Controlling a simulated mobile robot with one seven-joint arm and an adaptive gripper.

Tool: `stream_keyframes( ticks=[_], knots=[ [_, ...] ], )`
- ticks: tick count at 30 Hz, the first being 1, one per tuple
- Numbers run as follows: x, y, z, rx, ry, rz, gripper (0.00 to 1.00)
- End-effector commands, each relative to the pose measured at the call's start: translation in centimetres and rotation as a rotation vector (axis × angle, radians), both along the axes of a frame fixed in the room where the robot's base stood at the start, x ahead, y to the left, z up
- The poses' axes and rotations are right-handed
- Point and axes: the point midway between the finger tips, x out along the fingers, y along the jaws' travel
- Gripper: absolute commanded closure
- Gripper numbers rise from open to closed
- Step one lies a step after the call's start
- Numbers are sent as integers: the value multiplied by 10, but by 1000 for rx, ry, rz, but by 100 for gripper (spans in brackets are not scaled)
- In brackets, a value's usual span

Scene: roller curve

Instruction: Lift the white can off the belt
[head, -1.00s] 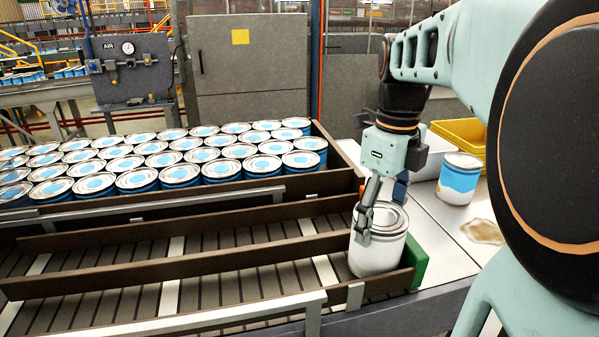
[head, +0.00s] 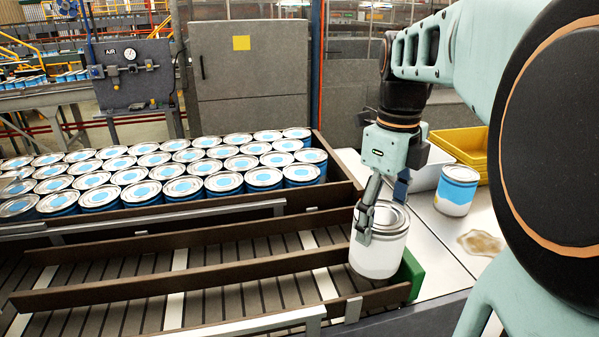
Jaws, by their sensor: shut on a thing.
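The white can (head: 378,259) has a plain white side and a silver lid. It is upright at the right end of the front belt lane (head: 240,295), beside the green end block (head: 413,273). My gripper (head: 377,213) points down from above and is shut on the can near its rim. One finger shows on the near left side; the far finger is mostly hidden behind the rim. The can's base looks level with the lane's rail, and I cannot tell how far it is above the belt.
Several blue-topped cans (head: 200,168) stand packed in the back lane. Brown rails (head: 190,274) edge the lanes. On the right table are a blue and white can (head: 456,190), a yellow tray (head: 465,148) and a brown stain (head: 481,243).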

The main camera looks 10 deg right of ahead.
Motion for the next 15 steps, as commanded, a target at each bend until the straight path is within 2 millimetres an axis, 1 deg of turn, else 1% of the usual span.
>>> stream_keyframes(
  ticks=[1,15],
  knots=[
    [0,0,5,0,-1,0,62],
    [0,0,23,0,-1,0,62]
  ],
)
